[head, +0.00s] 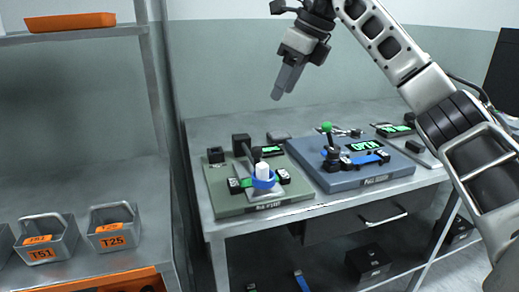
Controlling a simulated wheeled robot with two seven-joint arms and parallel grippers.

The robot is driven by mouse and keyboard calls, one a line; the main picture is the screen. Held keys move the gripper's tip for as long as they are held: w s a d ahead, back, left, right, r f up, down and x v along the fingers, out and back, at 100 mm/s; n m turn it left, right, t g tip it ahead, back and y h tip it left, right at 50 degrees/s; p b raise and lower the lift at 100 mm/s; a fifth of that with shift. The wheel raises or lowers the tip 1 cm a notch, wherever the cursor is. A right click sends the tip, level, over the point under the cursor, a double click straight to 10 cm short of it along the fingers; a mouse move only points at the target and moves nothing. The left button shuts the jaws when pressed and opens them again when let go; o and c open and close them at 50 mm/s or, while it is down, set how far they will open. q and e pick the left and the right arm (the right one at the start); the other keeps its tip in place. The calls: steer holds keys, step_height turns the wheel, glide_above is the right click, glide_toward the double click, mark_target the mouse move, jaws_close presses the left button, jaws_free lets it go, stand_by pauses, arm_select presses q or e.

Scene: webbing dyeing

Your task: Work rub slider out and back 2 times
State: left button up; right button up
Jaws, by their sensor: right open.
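A green board (221,197) with a front label that seems to start with "RUB" lies on the left part of the bench. On it a white upright knob (262,171) with a blue ring (263,183) around its lower part sits on a grey metal strip; this looks like the rub slider. A black block (241,146) stands behind it. My right gripper (281,86) hangs high above the back of the bench, well clear of the slider, with its fingers pointing down. It is open and empty. My left gripper is out of view.
A blue board (345,181) with a green-topped lever (327,127) stands right of the green board. A small device (395,130) lies further right. Grey labelled bins (113,228) and an orange tray (70,22) are on the left shelves. The bench's back left is clear.

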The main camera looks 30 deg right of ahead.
mark_target(258, 148)
arm_select(q)
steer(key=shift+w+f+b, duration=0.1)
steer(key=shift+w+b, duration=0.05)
steer(key=shift+b, duration=0.4)
arm_select(e)
steer(key=x, duration=1.5)
steer(key=shift+f, duration=0.4)
